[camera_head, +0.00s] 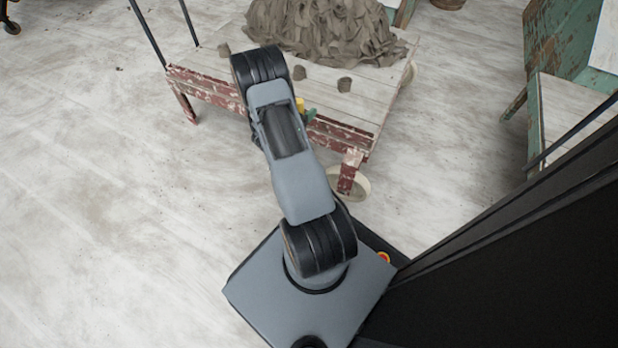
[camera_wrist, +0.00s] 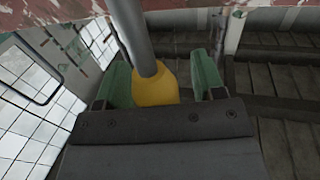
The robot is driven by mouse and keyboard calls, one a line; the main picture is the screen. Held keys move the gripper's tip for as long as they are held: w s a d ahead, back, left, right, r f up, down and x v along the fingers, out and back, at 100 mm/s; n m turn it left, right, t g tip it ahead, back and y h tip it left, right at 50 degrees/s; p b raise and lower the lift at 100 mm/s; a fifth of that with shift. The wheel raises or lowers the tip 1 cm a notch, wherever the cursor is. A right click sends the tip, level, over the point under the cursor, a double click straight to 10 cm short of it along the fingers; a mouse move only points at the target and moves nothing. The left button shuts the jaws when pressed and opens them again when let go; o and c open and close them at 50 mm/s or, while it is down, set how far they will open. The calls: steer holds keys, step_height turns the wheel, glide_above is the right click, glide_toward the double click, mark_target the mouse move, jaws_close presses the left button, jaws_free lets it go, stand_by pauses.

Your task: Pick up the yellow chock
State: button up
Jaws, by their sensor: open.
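The yellow chock (camera_wrist: 157,88) shows in the wrist view as a rounded yellow piece between the two green fingers of my gripper (camera_wrist: 164,78). A grey post (camera_wrist: 137,38) runs down to it from the top of the picture. The fingers are open, with a gap visible on the right side; on the left I cannot tell whether finger and chock touch. The chock's lower part is hidden behind the dark gripper body. In the head view, a small patch of the yellow chock (camera_head: 299,104) shows beside my arm, at the cart's near edge, with green finger parts next to it.
A worn wooden cart (camera_head: 345,133) with red peeling sides carries a heap of clay trimmings (camera_head: 325,30) and several small clay lumps. A green cabinet (camera_head: 560,40) stands at the right.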

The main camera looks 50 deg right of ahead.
jaws_close()
stand_by(0.6)
